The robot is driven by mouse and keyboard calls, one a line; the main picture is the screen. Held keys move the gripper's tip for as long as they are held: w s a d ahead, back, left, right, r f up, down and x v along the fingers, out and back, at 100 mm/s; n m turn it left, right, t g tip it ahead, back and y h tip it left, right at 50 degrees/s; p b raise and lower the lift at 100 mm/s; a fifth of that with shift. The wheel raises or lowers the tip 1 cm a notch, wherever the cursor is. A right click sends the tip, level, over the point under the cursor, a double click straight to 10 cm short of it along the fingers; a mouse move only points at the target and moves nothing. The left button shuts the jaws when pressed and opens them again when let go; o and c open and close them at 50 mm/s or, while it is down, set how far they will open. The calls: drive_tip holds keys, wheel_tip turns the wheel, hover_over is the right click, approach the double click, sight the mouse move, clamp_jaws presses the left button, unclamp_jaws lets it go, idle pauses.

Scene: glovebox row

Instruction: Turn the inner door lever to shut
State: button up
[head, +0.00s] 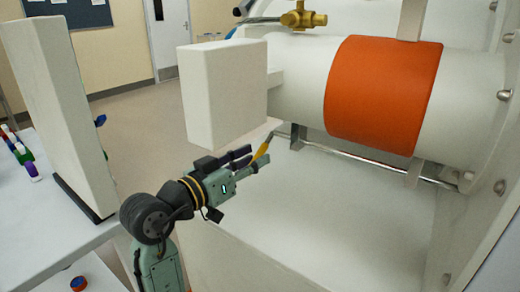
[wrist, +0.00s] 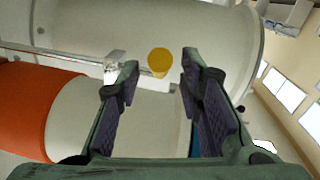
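The lever has a yellow grip (head: 261,151) on a thin grey rod and hangs tilted below the white block at the left end of a white cylinder (head: 465,95). In the wrist view the yellow grip (wrist: 159,61) shows end-on, between and ahead of the fingertips. My gripper (head: 252,161) is open, with its fingers pointing right at the grip. In the wrist view my gripper (wrist: 158,76) shows a clear gap between the fingers and holds nothing. I cannot tell whether a finger touches the lever.
A thick white block (head: 222,96) stands just above my gripper. An orange band (head: 385,92) wraps the cylinder. A brass valve (head: 303,17) sits above, and a metal rail (head: 370,157) runs below. A white panel (head: 60,105) stands on a table at left. Floor between is clear.

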drive_tip(key=shift+x, duration=1.5)
drive_tip(key=shift+c, duration=0.3)
clamp_jaws()
